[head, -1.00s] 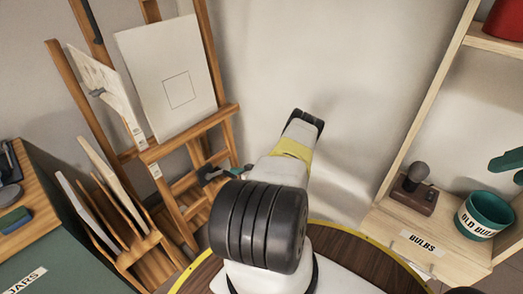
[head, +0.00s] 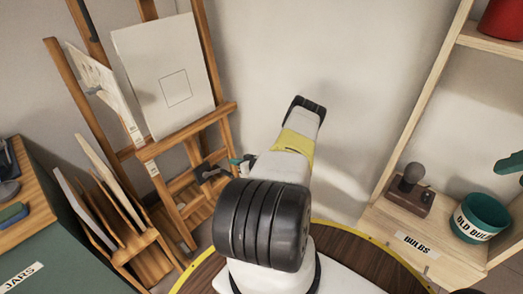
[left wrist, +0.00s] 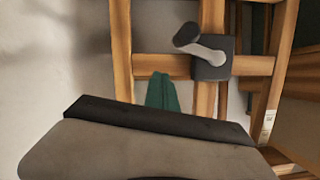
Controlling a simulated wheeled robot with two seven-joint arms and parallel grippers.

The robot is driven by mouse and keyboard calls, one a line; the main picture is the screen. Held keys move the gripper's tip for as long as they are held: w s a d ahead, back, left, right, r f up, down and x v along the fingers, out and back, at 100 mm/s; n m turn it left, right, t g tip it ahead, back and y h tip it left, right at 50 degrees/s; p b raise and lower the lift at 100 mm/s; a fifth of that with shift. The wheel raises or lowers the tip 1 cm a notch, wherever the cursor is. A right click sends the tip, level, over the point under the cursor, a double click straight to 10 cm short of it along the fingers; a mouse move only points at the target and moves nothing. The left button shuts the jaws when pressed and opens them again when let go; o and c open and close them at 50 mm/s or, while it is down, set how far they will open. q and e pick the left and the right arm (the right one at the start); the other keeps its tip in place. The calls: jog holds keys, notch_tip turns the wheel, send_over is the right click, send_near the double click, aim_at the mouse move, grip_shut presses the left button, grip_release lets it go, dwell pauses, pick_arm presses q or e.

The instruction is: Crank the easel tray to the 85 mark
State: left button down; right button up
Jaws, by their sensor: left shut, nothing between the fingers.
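The wooden easel tray (head: 188,133) crosses the easel and a white canvas (head: 165,75) with a drawn square stands on it. A pale marked label (head: 153,170) is on the easel near the tray; its figures are too small to read. The dark crank (head: 207,172) sits lower on the easel. In the left wrist view the crank (left wrist: 207,50) has a grey arm and dark knob. My left gripper (head: 241,161) has teal fingers, partly hidden behind my arm. In the wrist view its shut fingers (left wrist: 161,91) are left of and below the crank, apart from it. A teal shape (head: 510,163) at the right edge may be my right gripper.
A rack with upright boards (head: 125,245) and a green cabinet (head: 50,255) stand left of the easel. On the right are wooden shelves with a teal pot (head: 480,218) and a bulb on a base (head: 410,190). Bare wall lies between.

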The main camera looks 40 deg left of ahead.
aim_at(230, 175)
pick_arm(q)
jog(key=v, duration=0.8)
jog(key=shift+w+d, duration=0.2)
jog(key=shift+d, duration=0.25)
jog(key=c, duration=2)
grip_release()
jog(key=shift+d, duration=0.25)
jog(key=o, duration=0.4)
jog(key=shift+s+f, duration=0.1)
jog(key=shift+f, duration=0.25)
jog(key=o, duration=0.4)
jog(key=shift+m+t+y, duration=0.3)
jog(key=shift+t+y, duration=0.1)
jog(key=shift+y, duration=0.3)
jog(key=f, duration=0.1)
jog(key=a+f, duration=0.1)
jog(key=f, duration=0.2)
jog(key=shift+s+a+f, duration=0.15)
jog(key=shift+s+a, duration=0.1)
jog(key=shift+s, duration=0.15)
jog(key=s+f+t+y, duration=0.1)
jog(key=s+f+y, duration=0.2)
jog(key=s+f, duration=0.15)
jog(key=a, duration=0.2)
jog(key=w+a, duration=0.1)
jog(key=a, duration=0.5)
jog(key=shift+w+a+f, duration=0.15)
jog(key=shift+w+f, duration=0.1)
jog(key=shift+w, duration=0.05)
grip_shut()
